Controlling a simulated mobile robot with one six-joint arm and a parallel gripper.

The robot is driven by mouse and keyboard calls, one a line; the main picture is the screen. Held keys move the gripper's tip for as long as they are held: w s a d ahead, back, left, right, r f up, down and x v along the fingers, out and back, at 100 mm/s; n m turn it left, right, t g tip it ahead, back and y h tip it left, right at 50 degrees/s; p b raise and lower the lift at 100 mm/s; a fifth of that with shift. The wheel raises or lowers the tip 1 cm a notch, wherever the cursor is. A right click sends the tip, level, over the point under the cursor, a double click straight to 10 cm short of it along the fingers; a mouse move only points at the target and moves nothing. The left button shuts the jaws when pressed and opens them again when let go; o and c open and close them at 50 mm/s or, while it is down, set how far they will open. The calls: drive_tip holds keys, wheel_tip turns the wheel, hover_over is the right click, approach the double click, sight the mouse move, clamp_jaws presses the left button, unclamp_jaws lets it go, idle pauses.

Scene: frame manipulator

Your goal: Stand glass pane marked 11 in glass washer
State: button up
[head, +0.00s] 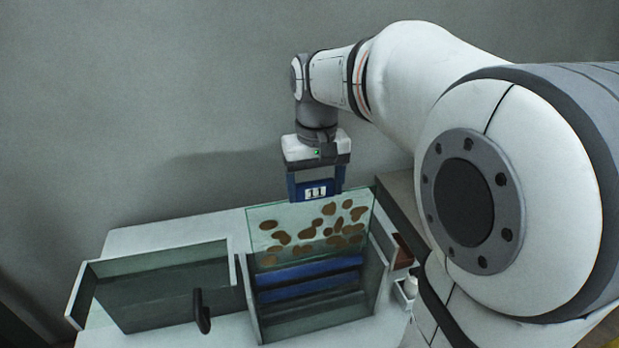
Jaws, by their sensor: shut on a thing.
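My gripper (316,190) points down and is shut on the top of the glass pane marked 11 (290,219). The pane is clear and greenish, with several brown blotches, and its white "11" label shows between my fingers. It hangs upright over the glass washer (252,303), an open box at the middle right of the white table. Blue bars (310,287) run across inside the washer, in front of the pane. The pane's lower edge is hard to make out behind the bars, so I cannot tell whether it touches the washer.
An open glass-walled tank (150,285) stands left of the washer, with a dark tap-like part (201,312) at its front right. A small white bottle (410,286) and a reddish-brown item (402,250) are right of the washer. A grey wall is behind the table (165,235).

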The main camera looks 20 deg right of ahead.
wheel_tip(320, 180, down, 21)
drive_tip(key=b, duration=1.5)
drive_tip(key=shift+f, duration=0.5)
drive_tip(key=o, duration=1.8)
drive_tip(key=shift+c, duration=0.2)
drive_tip(key=shift+s, duration=0.1)
